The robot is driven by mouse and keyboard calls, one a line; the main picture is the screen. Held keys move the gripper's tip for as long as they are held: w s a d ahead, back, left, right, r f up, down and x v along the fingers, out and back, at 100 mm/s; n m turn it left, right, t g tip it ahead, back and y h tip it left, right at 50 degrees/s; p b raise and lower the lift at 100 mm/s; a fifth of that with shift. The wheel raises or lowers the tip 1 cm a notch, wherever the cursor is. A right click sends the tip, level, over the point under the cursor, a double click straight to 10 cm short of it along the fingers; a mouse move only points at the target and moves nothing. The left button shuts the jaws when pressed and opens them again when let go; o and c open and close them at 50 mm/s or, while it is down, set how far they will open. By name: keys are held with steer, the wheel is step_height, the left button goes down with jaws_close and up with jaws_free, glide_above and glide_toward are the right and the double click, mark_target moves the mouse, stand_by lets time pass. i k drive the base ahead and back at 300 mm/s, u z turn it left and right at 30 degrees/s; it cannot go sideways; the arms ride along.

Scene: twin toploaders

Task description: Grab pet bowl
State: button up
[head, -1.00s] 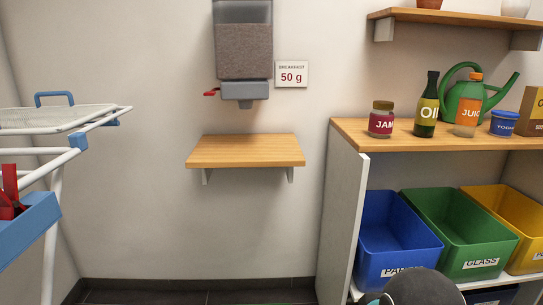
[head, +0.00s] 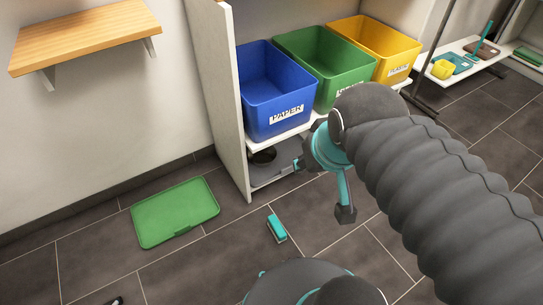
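No pet bowl shows clearly in the head view. A small dark round thing (head: 263,156) sits among grey shapes in the low bay under the blue bin, and I cannot tell whether it is a bowl. My gripper (head: 321,190) is in front of the shelf unit, to the right of that bay. Its teal fingers with dark tips are spread apart, with nothing seen between them. My dark ribbed arm hides part of the floor and the unit on the right.
A blue bin (head: 270,95), green bin (head: 325,68) and yellow bin (head: 372,48) stand on the shelf. A green mat or tray (head: 175,211) and a teal brush-like block (head: 277,228) lie on the floor. A wooden wall shelf (head: 85,36) juts out upper left.

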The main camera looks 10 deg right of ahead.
mark_target(263, 158)
steer(key=k, duration=1.3)
steer(key=u, duration=0.75)
steer(key=i, duration=1.85)
steer(key=z, duration=0.8)
